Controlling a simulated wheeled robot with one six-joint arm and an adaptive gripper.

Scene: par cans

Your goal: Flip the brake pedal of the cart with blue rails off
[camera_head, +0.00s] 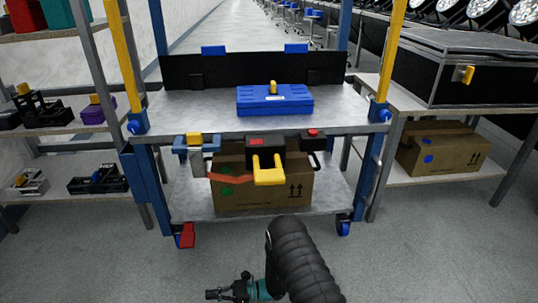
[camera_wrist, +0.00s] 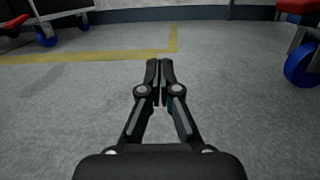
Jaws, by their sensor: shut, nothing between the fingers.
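The cart with blue rails (camera_head: 140,185) stands ahead in the head view, with grey shelves. A red brake pedal (camera_head: 186,236) angles down at its front left caster. The blue caster wheel (camera_head: 343,229) is at its front right. My gripper (camera_head: 212,294) is low over the floor in front of the cart, below the pedal in the picture and apart from it, pointing left. In the wrist view its fingers (camera_wrist: 160,70) are together and empty. A blue wheel (camera_wrist: 302,64) and a red part (camera_wrist: 300,7) show at the right edge; I cannot tell whether they are this cart's.
The cart carries a blue case (camera_head: 275,100) above and a cardboard box (camera_head: 290,195) below. Shelving (camera_head: 60,198) stands left; a rack with a black case (camera_head: 460,70) stands right. Another blue wheel (camera_wrist: 45,36) is at upper left in the wrist view. Floor between is clear.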

